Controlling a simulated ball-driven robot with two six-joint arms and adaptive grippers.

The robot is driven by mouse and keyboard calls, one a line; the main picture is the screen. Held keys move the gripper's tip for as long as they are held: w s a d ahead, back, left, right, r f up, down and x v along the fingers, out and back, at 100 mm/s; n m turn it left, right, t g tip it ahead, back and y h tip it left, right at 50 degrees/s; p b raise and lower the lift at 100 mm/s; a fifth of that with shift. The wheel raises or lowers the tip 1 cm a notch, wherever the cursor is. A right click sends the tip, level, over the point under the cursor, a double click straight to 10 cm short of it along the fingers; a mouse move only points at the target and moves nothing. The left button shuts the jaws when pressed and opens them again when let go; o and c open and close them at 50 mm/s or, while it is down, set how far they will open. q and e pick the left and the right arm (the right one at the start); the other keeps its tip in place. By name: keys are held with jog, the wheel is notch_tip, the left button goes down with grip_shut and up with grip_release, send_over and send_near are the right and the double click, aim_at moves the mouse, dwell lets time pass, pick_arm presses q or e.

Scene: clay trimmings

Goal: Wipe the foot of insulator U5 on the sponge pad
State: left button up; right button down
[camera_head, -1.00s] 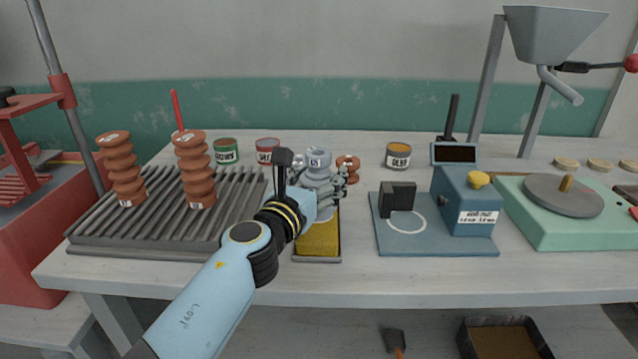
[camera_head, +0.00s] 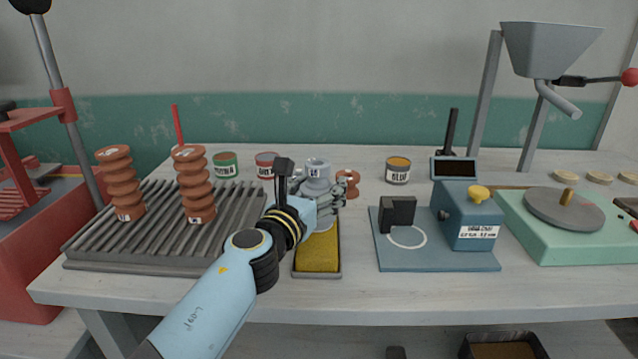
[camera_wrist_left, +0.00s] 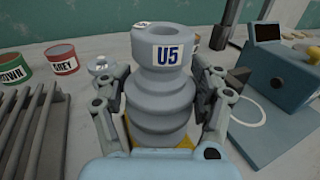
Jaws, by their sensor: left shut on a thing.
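Insulator U5 (camera_head: 317,168) is a grey, ribbed piece with a hollow top. It stands about upright over the far end of the yellow sponge pad (camera_head: 317,259). Its U5 label faces the left wrist view (camera_wrist_left: 167,55). My left gripper (camera_head: 320,190) is shut around its body, with a finger on each side, also in the left wrist view (camera_wrist_left: 165,110). The foot is mostly hidden, and I cannot tell whether it touches the sponge. A strip of yellow shows below it in the left wrist view. My right gripper is out of view.
A ribbed grey rack (camera_head: 130,255) with two brown insulators (camera_head: 193,185) stands at left. A small brown piece (camera_head: 348,184) is just right of U5. Glaze cans (camera_head: 398,171) stand behind. A blue gauge plate (camera_head: 440,262) lies right of the sponge. The bench front is clear.

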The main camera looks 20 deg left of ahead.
pick_arm(q)
jog(key=shift+s+d+f, duration=0.1)
jog(key=shift+s+d, duration=0.2)
jog(key=shift+s, duration=0.75)
jog(key=shift+s+d, duration=0.3)
jog(key=shift+s, duration=0.7)
jog(key=shift+s+d+f, duration=0.1)
jog(key=shift+s+d, duration=0.2)
jog(key=shift+s, duration=0.75)
jog(key=shift+w+a+r, duration=0.15)
jog(key=shift+w, duration=0.5)
jog(key=shift+w+a, duration=0.35)
jog(key=shift+w, duration=0.75)
jog(key=shift+w+a, duration=0.3)
jog(key=shift+w, duration=0.75)
jog(key=shift+w+a, duration=0.35)
jog(key=shift+w, duration=0.75)
jog(key=shift+r, duration=0.15)
notch_tip(320, 180, up, 7)
jog(key=p, duration=0.6)
jog(key=shift+p, duration=0.35)
